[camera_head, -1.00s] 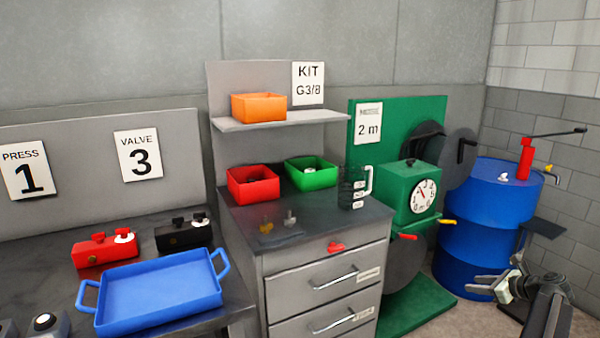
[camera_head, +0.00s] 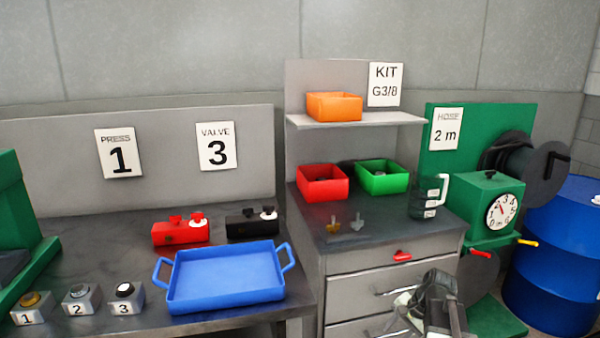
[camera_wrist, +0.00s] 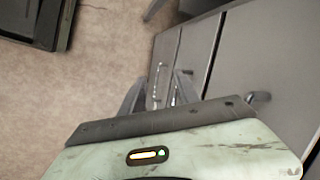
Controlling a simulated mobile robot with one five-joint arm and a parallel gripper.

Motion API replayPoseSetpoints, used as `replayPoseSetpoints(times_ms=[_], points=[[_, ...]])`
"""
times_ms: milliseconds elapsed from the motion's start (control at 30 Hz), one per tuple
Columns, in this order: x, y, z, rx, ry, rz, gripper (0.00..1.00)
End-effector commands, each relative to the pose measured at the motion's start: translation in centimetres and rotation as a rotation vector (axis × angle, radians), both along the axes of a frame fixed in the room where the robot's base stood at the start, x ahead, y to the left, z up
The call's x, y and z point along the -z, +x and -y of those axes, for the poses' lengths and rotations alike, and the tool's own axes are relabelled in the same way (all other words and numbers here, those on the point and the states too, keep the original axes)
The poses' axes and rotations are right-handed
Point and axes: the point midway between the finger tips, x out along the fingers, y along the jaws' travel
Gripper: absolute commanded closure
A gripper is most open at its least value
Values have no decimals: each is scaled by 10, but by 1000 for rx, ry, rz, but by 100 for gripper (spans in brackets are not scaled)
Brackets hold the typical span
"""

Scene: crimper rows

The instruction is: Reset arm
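My gripper (camera_head: 408,302) shows at the lower right of the head view, in front of the grey drawer cabinet (camera_head: 345,262). In the wrist view my gripper (camera_wrist: 161,84) has its two fingers apart with a gap between them, and nothing shows held. The wrist view looks down past drawer fronts to the floor. In the head view the arm partly hides the lower drawers.
A blue tray (camera_head: 226,277) and red (camera_head: 180,232) and black (camera_head: 252,224) valve blocks sit on the left bench. Red (camera_head: 322,186) and green (camera_head: 383,180) bins and a jug (camera_head: 424,197) stand on the cabinet. A blue drum (camera_head: 553,270) stands right.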

Motion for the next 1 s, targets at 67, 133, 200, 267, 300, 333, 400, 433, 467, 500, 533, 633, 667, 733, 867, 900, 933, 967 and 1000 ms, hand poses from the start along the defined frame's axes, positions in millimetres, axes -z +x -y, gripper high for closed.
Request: replayPoseSetpoints(times_ms=[67, 133, 200, 267, 300, 333, 400, 433, 467, 500, 533, 633, 667, 733, 867, 900, 933, 967, 1000], points=[[6, -16, -51, -224, -90, -15, 62], [10, -28, -83, -401, -159, -27, 62], [12, -40, -109, -561, -220, -38, 62], [14, -51, -129, -688, -265, -47, 62], [14, -58, -141, -768, -295, -53, 62], [15, -63, -149, -827, -316, -58, 62], [15, -76, -164, -962, -364, -69, 62], [1, -75, -164, -977, -370, -72, 62], [-13, -73, -161, -966, -368, -71, 62], [-25, -72, -160, -963, -366, -72, 62], [-33, -72, -160, -962, -365, -71, 62], [-61, -72, -160, -959, -365, -70, 62], [-70, -72, -160, -958, -364, -70, 62], [-88, -71, -160, -957, -364, -70, 62], [-113, -71, -160, -956, -363, -69, 62], [-117, -71, -160, -956, -363, -69, 62], [-118, -71, -160, -956, -363, -69, 62], [-119, -71, -160, -956, -363, -69, 62], [-118, -71, -160, -956, -363, -69, 62]])
